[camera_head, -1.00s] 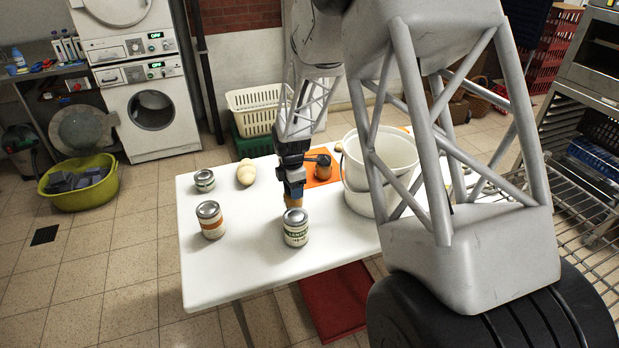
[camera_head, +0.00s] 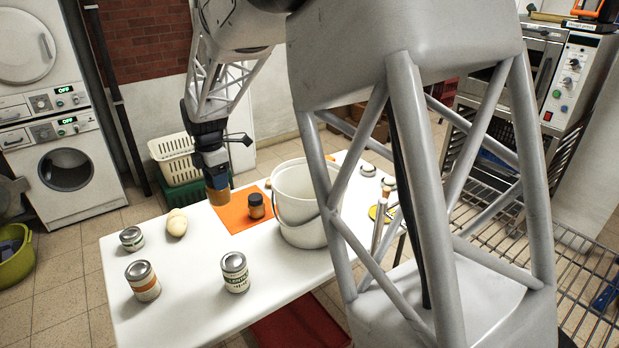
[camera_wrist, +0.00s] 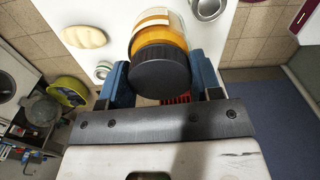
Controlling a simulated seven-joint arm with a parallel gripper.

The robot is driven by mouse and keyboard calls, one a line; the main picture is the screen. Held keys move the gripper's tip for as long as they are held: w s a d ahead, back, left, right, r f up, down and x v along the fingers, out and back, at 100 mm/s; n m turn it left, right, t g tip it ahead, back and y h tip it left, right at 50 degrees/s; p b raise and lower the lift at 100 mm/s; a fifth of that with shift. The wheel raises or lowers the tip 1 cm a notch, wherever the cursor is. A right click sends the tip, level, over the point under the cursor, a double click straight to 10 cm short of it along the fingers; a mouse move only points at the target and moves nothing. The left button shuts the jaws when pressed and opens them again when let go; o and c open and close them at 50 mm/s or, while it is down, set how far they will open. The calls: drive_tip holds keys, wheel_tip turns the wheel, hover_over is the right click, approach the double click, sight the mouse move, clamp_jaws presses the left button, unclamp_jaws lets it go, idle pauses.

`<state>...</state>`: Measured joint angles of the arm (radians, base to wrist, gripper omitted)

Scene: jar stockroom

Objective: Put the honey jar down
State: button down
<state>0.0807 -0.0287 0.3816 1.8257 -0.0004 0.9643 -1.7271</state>
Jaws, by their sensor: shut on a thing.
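My gripper (camera_head: 217,178) is shut on the honey jar (camera_head: 219,195), which hangs below its fingers at the left edge of the orange mat (camera_head: 235,222). I cannot tell whether the jar touches the surface. In the wrist view the honey jar (camera_wrist: 155,42), amber with a black lid, sits between the blue fingers of my gripper (camera_wrist: 160,85). Another dark-lidded brown jar (camera_head: 256,207) stands on the mat, to the right of the held one.
The white table (camera_head: 190,290) also bears a white bucket (camera_head: 305,205) at right, a lentils tin (camera_head: 235,273), an orange-banded tin (camera_head: 143,281), a small tin (camera_head: 131,239) and a pale lumpy item (camera_head: 177,223). Bare tabletop lies between the tins and the mat.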

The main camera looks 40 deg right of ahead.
drive_tip(key=r, duration=0.1)
drive_tip(key=d+r, duration=0.1)
drive_tip(key=shift+r, duration=0.35)
drive_tip(key=d+n, duration=0.1)
drive_tip(key=d, duration=2.8)
drive_tip(key=f, duration=0.5)
drive_tip(key=shift+s+d, duration=0.25)
drive_tip(key=shift+s, duration=0.15)
drive_tip(key=shift+f, duration=0.1)
wheel_tip(320, 180, down, 6)
drive_tip(key=shift+f, duration=0.15)
drive_tip(key=shift+f, duration=1.85)
